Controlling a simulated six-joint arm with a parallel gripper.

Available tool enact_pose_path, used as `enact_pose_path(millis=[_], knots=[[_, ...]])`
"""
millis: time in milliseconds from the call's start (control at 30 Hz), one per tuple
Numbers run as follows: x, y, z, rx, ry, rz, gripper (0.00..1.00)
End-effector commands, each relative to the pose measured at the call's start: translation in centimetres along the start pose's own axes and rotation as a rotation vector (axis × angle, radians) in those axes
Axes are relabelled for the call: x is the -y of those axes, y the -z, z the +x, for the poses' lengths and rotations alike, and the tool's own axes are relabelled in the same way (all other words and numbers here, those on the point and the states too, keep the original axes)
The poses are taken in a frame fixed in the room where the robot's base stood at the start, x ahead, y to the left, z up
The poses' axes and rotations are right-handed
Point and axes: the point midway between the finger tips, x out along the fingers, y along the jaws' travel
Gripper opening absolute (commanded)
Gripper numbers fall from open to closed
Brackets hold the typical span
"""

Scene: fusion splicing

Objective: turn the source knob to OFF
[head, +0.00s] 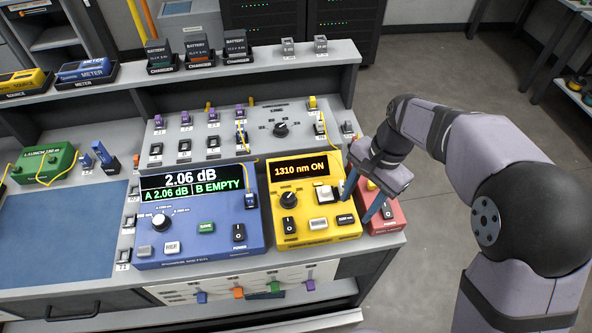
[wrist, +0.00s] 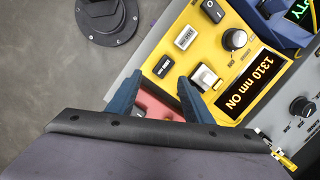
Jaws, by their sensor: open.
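The yellow source (head: 305,230) stands on the bench, and its screen (head: 301,170) reads "1310 nm ON". Its round black source knob (head: 289,198) sits below the screen at the left. The knob also shows in the wrist view (wrist: 234,39), beside the screen; I cannot read its pointer setting. My gripper (head: 357,208) is open and empty, above the right edge of the source, to the right of the knob and apart from it. In the wrist view my gripper (wrist: 160,77) has its two blue fingers spread, with the knob up and right of them.
A black rocker switch (head: 289,226) is below the knob. A red box (head: 386,213) is right of the source, partly hidden by my gripper. A blue power meter (head: 200,240) stands at the left.

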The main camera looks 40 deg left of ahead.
Motion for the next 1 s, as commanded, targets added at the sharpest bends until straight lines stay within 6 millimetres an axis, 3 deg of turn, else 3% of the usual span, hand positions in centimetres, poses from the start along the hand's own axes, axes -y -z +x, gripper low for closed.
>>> enact_pose_path(millis=[33, 100, 200, 333, 700, 1000], knots=[[2.5, -1.3, -1.4, 0.029, 0.021, 0.077, 0.46], [5.4, -2.7, -1.6, 0.067, 0.049, 0.195, 0.46], [8.6, -4.3, -1.7, 0.116, 0.076, 0.332, 0.46], [11.2, -5.8, -1.7, 0.161, 0.092, 0.448, 0.46], [12.3, -6.6, -0.9, 0.184, 0.096, 0.506, 0.46], [12.7, -7.1, 2.4, 0.183, 0.094, 0.505, 0.46]])
